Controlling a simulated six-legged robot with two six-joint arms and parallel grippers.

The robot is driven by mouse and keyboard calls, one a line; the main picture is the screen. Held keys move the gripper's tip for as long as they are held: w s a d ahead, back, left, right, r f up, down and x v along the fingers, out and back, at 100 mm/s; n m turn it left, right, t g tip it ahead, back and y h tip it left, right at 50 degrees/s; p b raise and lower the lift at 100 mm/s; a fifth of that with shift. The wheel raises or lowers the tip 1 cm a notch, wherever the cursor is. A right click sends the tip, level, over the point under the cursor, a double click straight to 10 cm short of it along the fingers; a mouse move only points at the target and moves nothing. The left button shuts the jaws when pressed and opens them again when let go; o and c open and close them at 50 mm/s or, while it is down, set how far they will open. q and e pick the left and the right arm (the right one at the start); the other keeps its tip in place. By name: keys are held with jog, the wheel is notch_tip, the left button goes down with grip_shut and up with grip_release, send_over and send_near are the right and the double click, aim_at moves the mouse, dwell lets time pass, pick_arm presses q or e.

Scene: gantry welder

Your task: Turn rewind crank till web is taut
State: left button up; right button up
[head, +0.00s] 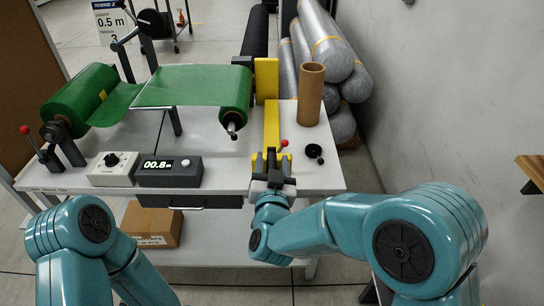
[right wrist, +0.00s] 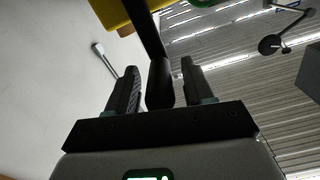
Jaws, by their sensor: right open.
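The green web (head: 180,86) runs from the large green roll (head: 80,98) at left to the rewind roll (head: 236,95) at right. It dips near the left roll and lies flatter towards the right. My right gripper (head: 270,160) is at the table's front edge, by the yellow stand (head: 271,125). In the right wrist view, a dark crank handle (right wrist: 160,85) on a dark arm stands between the open fingers, with gaps showing. In the head view, the gripper largely hides the crank. My left arm shows at lower left, but its gripper is out of view.
A display (head: 170,171) reading 00.8 m and a white knob box (head: 113,168) sit along the table's front. A brown tube (head: 310,94) stands at right, near a small black knob (head: 314,152). Grey rolls (head: 330,45) lean behind. A carton (head: 152,223) sits below.

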jog(key=shift+w, duration=0.6)
grip_shut()
jog(key=d+f+m+b, duration=0.3)
jog(key=d+m+b, duration=0.4)
jog(key=b, duration=1)
jog(key=shift+d+m, duration=0.25)
jog(key=shift+m, duration=0.55)
jog(key=shift+f, duration=0.1)
grip_release()
